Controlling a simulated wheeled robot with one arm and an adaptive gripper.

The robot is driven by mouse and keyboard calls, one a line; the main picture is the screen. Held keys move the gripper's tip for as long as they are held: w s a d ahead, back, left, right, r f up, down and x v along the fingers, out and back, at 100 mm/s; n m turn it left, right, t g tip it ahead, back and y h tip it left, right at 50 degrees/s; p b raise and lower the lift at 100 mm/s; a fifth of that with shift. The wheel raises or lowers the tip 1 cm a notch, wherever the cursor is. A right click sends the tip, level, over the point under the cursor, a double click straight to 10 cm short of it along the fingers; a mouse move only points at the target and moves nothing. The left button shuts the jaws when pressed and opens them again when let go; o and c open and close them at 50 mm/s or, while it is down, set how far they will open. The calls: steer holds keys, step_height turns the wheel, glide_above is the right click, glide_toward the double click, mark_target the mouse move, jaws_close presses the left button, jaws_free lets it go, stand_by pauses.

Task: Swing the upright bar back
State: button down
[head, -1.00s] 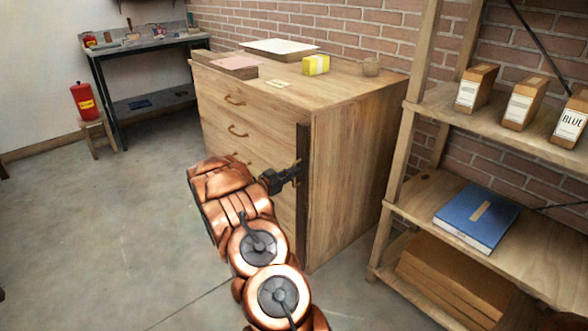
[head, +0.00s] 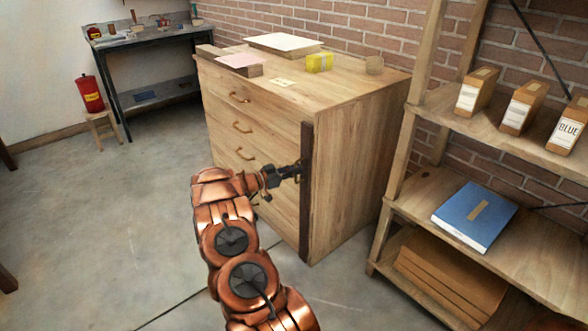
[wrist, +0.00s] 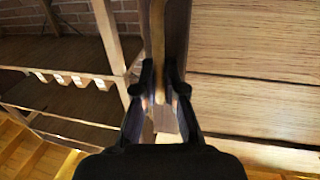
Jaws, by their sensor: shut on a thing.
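The upright bar (head: 306,218) is a dark brown vertical strip along the right front edge of a wooden drawer cabinet (head: 350,165). In the wrist view the dark bar (wrist: 178,35) runs down from the top, with a narrow brass-coloured handle (wrist: 158,45) in front of it. My gripper (head: 299,171) is at the upper-middle part of the bar, reaching in from the left. In the wrist view my gripper (wrist: 160,88) has its two fingers on either side of the handle's lower end, shut on it. The exact contact is partly dark.
A wooden shelf (head: 395,200) with boxes and a blue binder (head: 475,217) stands close on the right. A dark workbench (head: 160,55) and a red extinguisher (head: 90,93) on a stool are at the back left. The floor left of the cabinet is clear.

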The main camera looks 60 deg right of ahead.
steer(key=shift+d+r, duration=0.2)
steer(key=c, duration=1.6)
jaws_free()
steer(key=o, duration=0.4)
steer(key=shift+f, duration=0.1)
steer(key=shift+c, duration=0.2)
steer(key=shift+a, duration=0.15)
steer(key=v, duration=1.2)
